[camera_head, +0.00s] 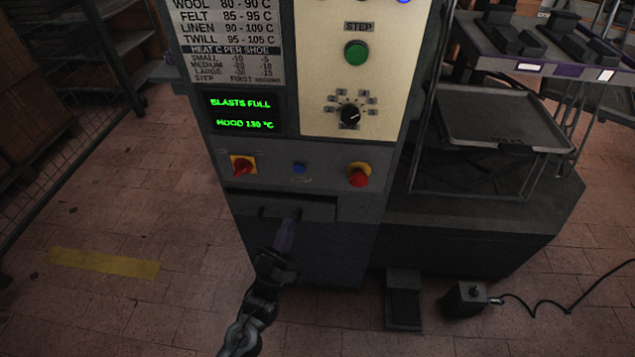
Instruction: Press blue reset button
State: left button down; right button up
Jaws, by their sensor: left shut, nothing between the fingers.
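A small blue button (299,168) sits on the lower grey panel of the machine, between a red rotary switch on a yellow plate (242,166) and a red knob on a yellow base (359,175). A small label is below the button. My left gripper (296,214) reaches up from the bottom of the view. Its fingers are shut and empty. Its tip appears below the button, in front of the drawer-like front with a handle, and apart from the button. My right gripper is not in view.
Above are a green STEP button (356,53), a black dial (350,116) and a green-lettered display (242,115). Part of another blue item (403,1) shows at the top edge. A tray (500,121) stands at right. A pedal (403,300) and a cabled box (465,299) are on the floor.

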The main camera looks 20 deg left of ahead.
aim_at(299, 169)
pick_arm(q)
jog(key=shift+t+h, duration=0.3)
jog(key=shift+t, duration=0.1)
jog(key=w+r, duration=0.2)
jog(key=r, duration=0.1)
jog(key=shift+w+r+b, duration=0.2)
jog(key=shift+r+b, duration=0.05)
jog(key=shift+b, duration=0.05)
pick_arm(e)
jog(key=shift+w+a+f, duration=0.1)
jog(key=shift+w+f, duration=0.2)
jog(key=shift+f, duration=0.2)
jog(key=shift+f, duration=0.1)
pick_arm(q)
jog(key=w+a+b, duration=0.1)
jog(key=w+b, duration=0.4)
jog(key=w, duration=0.3)
jog(key=shift+w+a, duration=0.25)
jog(key=shift+w, duration=0.1)
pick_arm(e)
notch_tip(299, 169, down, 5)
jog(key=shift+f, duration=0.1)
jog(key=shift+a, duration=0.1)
